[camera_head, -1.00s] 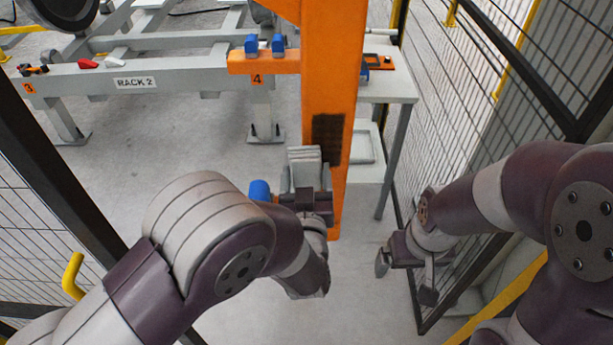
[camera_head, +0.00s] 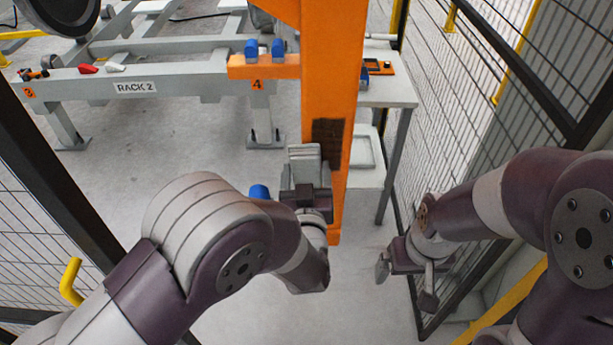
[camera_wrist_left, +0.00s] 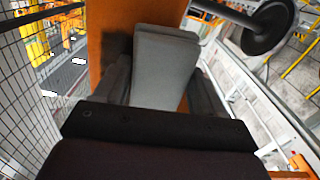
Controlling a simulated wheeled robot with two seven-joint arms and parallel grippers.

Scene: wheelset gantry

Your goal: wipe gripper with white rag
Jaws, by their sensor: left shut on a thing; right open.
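My left gripper (camera_head: 306,187) is in front of the orange column and is shut on the white rag (camera_head: 305,160), a pale folded pad standing up between its fingers. In the left wrist view the rag (camera_wrist_left: 165,68) looks light grey and sits between the two dark fingers, with the orange surface behind it. A dark, grimy patch (camera_head: 330,140) marks the orange column (camera_head: 331,75), just right of the rag. I cannot tell whether the rag touches the column. My right gripper (camera_head: 405,283) is open and empty, low on the right near the fence.
A grey rack (camera_head: 185,82) labelled RACK 2 stands at the back left. A grey table (camera_head: 390,92) stands behind the column. Mesh fence (camera_head: 455,150) closes in the right side. A blue cylinder (camera_head: 259,191) shows beside my left wrist.

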